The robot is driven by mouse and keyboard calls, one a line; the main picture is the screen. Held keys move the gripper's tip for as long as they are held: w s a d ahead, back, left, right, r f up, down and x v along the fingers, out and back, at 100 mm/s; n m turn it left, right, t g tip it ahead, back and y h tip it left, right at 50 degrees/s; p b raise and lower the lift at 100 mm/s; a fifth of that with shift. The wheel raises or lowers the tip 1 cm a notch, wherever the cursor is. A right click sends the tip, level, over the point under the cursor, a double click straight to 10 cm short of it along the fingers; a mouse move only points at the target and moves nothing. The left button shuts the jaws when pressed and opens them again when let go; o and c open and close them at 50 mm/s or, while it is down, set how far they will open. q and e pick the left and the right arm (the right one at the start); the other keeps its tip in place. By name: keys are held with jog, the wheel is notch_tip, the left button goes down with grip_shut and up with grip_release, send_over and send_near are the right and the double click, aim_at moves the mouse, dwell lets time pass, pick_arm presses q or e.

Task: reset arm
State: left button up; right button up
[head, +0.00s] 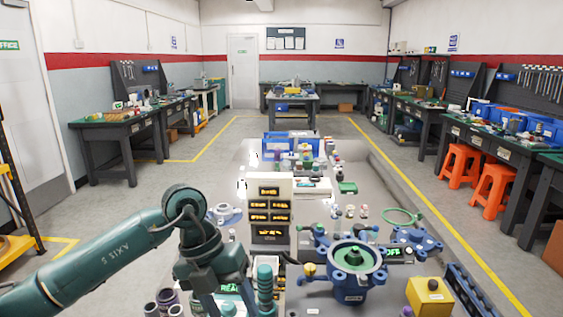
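My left arm, teal, comes in from the left, bends at a dark joint and points down at the front of the bench. My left gripper (232,300) is low in the picture, beside several stacked teal cylinders (265,285). Its fingertips are not clear, so I cannot tell whether it is open or holds anything. My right arm and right gripper are not in view.
The bench holds a cream panel with lit displays (270,212), a blue round fixture with a green centre (352,262), a yellow box (428,296), a blue flange part (415,242), a green ring (402,216) and blue bins (290,143). Orange stools (493,186) stand right.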

pick_arm(q)
jog(key=s+d+r+n+g+h, duration=0.1)
jog(key=s+d+r+g+h, duration=0.1)
jog(key=s+d+h, duration=0.35)
jog(key=s+d+r+g+h, duration=0.1)
jog(key=s+d+h, duration=0.2)
jog(key=d+h, duration=0.5)
jog(key=w+a+f+n+t+y+p, duration=0.1)
jog(key=w+a+f+n+t+y, duration=0.15)
jog(key=n+t, duration=0.5)
jog(key=w+a+f+n+t+y, duration=0.15)
jog(key=a+n+t, duration=0.25)
jog(key=n+t, duration=0.4)
jog(key=w+a+f+n+t+y+p, duration=0.1)
jog(key=a+f+n+t, duration=0.2)
jog(key=n+t, duration=0.5)
jog(key=s+a+f+n+g+y, duration=0.4)
jog(key=s+f+n, duration=0.1)
jog(key=f, duration=0.4)
jog(key=s+a+f+n+g+y, duration=0.4)
jog(key=s+f, duration=0.3)
jog(key=f, duration=0.2)
jog(key=shift+a+f+n+y, duration=0.2)
jog(key=shift+a+n+y, duration=0.25)
jog(key=shift+a, duration=0.35)
